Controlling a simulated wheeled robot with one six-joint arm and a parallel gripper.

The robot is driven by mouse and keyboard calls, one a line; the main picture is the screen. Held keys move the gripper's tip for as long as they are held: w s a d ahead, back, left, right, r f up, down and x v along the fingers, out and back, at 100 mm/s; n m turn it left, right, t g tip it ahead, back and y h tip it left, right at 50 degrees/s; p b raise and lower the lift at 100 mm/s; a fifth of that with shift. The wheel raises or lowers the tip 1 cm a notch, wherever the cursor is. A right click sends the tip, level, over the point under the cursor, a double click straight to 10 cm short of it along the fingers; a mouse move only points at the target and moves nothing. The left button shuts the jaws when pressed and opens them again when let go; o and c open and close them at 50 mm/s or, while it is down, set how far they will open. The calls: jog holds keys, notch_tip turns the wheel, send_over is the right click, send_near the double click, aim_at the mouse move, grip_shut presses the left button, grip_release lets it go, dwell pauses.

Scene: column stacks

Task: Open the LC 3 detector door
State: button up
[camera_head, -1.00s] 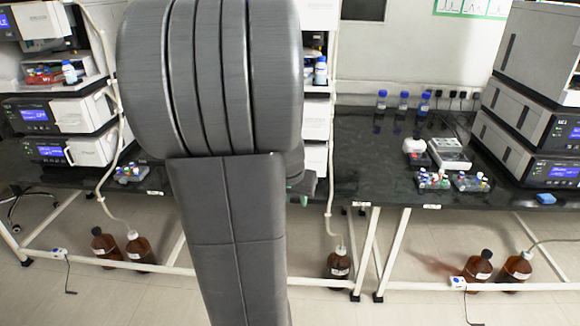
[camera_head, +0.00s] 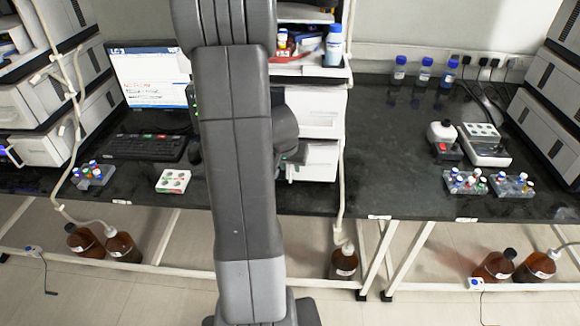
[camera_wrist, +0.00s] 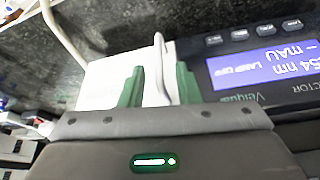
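In the wrist view, the detector's white door (camera_wrist: 100,84) shows behind the fingers, with a pale upright handle (camera_wrist: 160,68) on it. The detector's blue display (camera_wrist: 262,66) is to the right, upside down. My gripper (camera_wrist: 158,88) is open, with one green finger on each side of the handle. I see a gap on the left side; whether the right finger touches is unclear. In the head view my gripper (camera_head: 293,158) is mostly hidden behind my arm, in front of white panels of the middle stack (camera_head: 316,112). A monitor marked LC-3 (camera_head: 148,70) stands left of that stack.
A keyboard (camera_head: 148,147), a vial rack (camera_head: 92,174) and a small white block (camera_head: 173,181) lie on the dark bench left of my arm. Bottles and tubing (camera_head: 343,200) stand near the stack.

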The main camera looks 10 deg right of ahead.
jog(key=shift+w+d+f, duration=0.1)
jog(key=shift+f, duration=0.35)
grip_shut()
